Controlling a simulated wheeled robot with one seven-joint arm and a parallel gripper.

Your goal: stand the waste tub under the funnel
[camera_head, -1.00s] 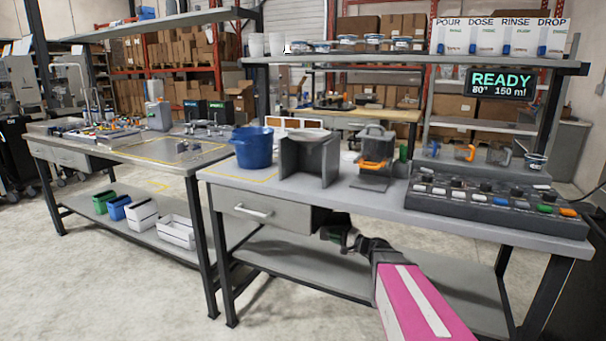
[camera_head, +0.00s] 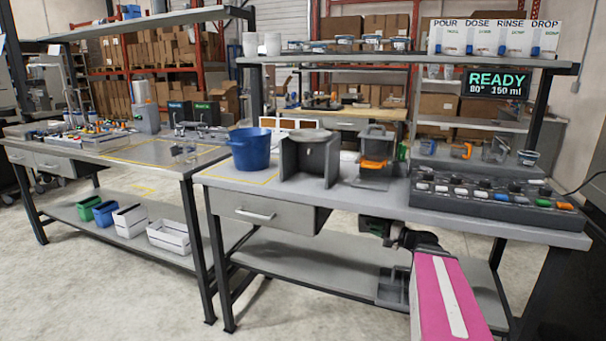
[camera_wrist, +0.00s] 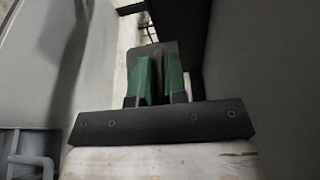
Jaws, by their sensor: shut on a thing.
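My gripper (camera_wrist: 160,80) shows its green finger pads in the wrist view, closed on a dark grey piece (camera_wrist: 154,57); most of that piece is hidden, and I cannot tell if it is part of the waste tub. In the head view my gripper (camera_head: 378,228) is low at the front edge of the right bench, partly hidden by my arm. A blue tub (camera_head: 251,150) stands upright on the bench top at left. Beside it is a grey stand with a pale round top (camera_head: 310,137), possibly the funnel. A grey slotted object (camera_head: 393,288) shows beneath my gripper.
The right bench (camera_head: 350,205) has a drawer (camera_head: 262,211) at left and a lower shelf. A clear dispenser with an orange part (camera_head: 375,163) and a button panel (camera_head: 490,199) stand on top. Several bins, one green (camera_head: 104,213), sit under the left bench.

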